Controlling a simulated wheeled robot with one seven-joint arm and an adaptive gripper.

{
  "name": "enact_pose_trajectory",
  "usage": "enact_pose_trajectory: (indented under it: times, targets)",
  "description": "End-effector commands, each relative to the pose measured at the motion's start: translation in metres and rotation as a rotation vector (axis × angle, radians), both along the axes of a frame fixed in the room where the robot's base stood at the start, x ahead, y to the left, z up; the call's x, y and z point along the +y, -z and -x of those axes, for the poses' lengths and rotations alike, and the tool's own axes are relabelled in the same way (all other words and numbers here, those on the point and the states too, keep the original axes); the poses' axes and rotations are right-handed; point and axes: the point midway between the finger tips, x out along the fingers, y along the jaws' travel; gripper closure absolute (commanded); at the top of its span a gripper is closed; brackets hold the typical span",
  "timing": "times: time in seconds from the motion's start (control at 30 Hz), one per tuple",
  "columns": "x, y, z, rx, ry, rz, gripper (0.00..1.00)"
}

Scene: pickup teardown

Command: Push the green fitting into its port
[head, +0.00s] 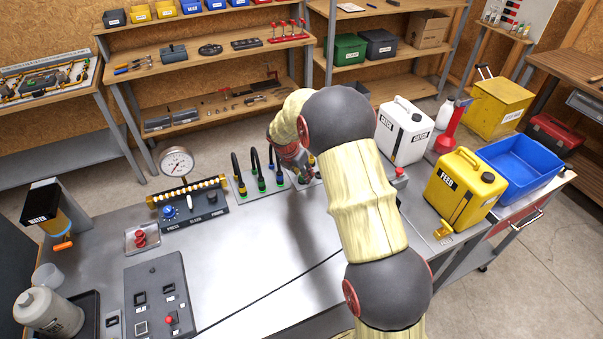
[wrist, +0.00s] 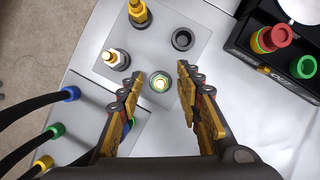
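In the wrist view, a hose end with a green ring (wrist: 56,130) sits on a grey plate at the left, between a blue-ringed one and a yellow-ringed one. The green hose end also shows in the head view (head: 261,185). My gripper (wrist: 158,92) is open and empty, its brass-coloured fingers spread on either side of a round metal piece with a pale green-yellow centre (wrist: 161,83). Whether that piece is a fitting or a port I cannot tell. In the head view the arm partly hides my gripper (head: 304,177) low over the bench.
A black box with red and green knobs (wrist: 270,38) is close on the right. A pressure gauge (head: 176,162) stands left of the hoses. The bench's front middle is clear.

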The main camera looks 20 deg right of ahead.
Motion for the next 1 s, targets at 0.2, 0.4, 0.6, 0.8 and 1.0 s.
enact_pose_trajectory:
  times: [0.2, 0.4, 0.6, 0.8, 1.0]
  targets:
    - [0.0000, -0.0002, 0.0001, 0.000, 0.000, 0.000, 0.79]
    - [0.0001, -0.0001, 0.0002, 0.000, 0.000, 0.000, 0.91]
    - [0.0001, -0.0001, 0.0002, 0.000, 0.000, 0.000, 1.00]
    - [0.0000, -0.0002, 0.0001, 0.000, 0.000, 0.000, 0.89]
    - [0.0000, -0.0002, 0.0001, 0.000, 0.000, 0.000, 1.00]
